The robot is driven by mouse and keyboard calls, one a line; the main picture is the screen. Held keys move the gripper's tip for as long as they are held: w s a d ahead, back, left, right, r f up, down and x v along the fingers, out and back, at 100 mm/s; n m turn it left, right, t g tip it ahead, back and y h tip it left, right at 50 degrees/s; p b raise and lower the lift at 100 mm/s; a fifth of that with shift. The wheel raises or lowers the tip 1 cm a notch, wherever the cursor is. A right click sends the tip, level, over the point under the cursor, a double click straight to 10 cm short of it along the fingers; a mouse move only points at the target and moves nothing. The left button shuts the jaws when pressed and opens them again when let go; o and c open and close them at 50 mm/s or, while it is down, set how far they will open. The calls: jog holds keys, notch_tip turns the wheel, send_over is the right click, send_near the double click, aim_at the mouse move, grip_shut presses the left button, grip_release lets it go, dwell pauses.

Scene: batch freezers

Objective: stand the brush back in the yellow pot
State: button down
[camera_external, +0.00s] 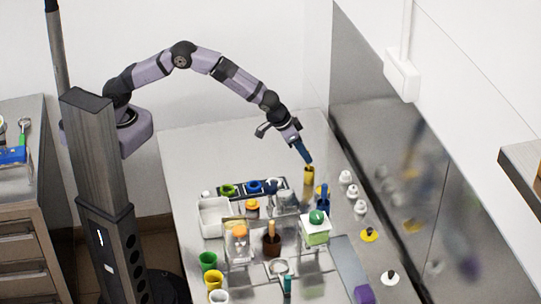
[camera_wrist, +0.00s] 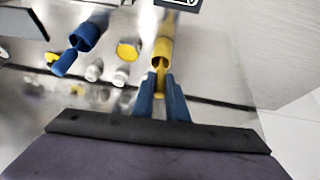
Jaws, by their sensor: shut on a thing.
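My gripper (camera_external: 305,157) points down at the right side of the bench, just above the yellow pot (camera_external: 309,176). In the wrist view its blue fingers (camera_wrist: 160,88) are shut on a thin yellow piece, the brush (camera_wrist: 160,79). The yellow pot (camera_wrist: 163,42) lies straight beyond the fingertips, in line with the brush. The brush's lower end meets the pot's mouth in this view; I cannot tell how deep it is inside. In the external view the fingers hide most of the brush.
A blue pot with a blue handle (camera_external: 323,198) stands close beside the yellow pot, also in the wrist view (camera_wrist: 86,36). White bottles (camera_external: 351,191) stand to the right, near the steel wall. Coloured cups and trays crowd the front; the bench behind is clear.

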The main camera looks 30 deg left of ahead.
jog(key=c, duration=1.2)
grip_release()
jog(key=shift+r, duration=0.2)
jog(key=shift+r+p, duration=2)
jog(key=shift+r, duration=1.3)
